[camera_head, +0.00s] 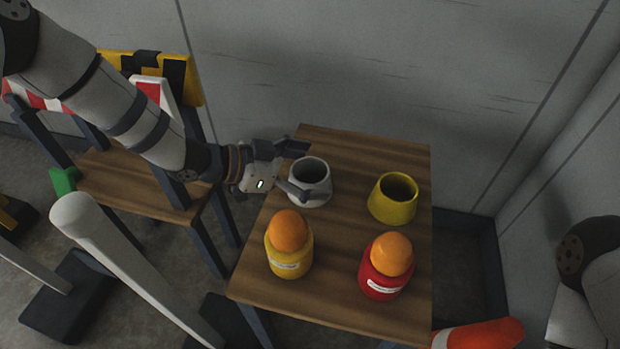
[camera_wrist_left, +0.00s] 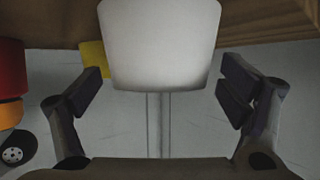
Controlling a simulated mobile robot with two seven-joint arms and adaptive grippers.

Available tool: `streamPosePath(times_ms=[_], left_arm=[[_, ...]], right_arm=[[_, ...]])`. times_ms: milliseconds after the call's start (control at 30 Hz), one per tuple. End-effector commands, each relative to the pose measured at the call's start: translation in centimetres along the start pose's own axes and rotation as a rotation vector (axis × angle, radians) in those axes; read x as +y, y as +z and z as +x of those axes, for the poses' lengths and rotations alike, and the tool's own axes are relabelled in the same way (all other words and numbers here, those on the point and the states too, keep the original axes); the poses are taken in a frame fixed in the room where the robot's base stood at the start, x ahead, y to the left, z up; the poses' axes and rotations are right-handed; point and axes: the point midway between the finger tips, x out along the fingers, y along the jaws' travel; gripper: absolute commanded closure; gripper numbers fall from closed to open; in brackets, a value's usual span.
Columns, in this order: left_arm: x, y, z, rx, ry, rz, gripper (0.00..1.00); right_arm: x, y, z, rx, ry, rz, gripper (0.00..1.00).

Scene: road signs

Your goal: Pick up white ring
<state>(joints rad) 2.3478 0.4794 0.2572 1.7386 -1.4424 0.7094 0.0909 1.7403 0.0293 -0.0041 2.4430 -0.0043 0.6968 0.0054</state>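The white ring (camera_head: 316,188) stands upright on the wooden table, near its left back part, with its dark opening facing up. My left gripper (camera_head: 298,171) reaches in from the left, with one finger behind the ring and one in front of it. In the left wrist view the white ring (camera_wrist_left: 160,45) fills the top middle. The fingers of my left gripper (camera_wrist_left: 168,90) are spread wide on both sides of it, with gaps. It is open and holds nothing. My right gripper is out of view.
A yellow ring (camera_head: 391,203) stands right of the white one. A yellow lamp (camera_head: 289,262) and a red lamp (camera_head: 382,283), both with orange domes, stand at the table's (camera_head: 330,300) front. An orange cone (camera_head: 480,334) lies at bottom right. Barrier signs (camera_head: 150,75) stand left.

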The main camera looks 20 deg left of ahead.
Motion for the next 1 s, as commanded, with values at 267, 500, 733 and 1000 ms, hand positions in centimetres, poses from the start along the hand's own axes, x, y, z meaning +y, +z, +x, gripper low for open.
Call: streamPosePath(times_ms=[267, 500, 733, 1000], left_arm=[[0.0, 0.0, 0.0, 0.0, 0.0, 0.0, 0.55], [0.0, -0.3, -0.2, 0.0, 0.0, 0.001, 0.55], [0.3, -4.0, -2.7, 0.004, -0.003, 0.004, 0.55], [3.6, -7.2, -10.7, 0.006, -0.005, 0.004, 0.55]], right_arm=[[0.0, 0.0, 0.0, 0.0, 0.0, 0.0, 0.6], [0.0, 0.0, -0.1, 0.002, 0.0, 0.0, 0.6], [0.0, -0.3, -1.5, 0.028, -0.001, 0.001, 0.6], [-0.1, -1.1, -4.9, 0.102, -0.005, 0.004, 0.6]])
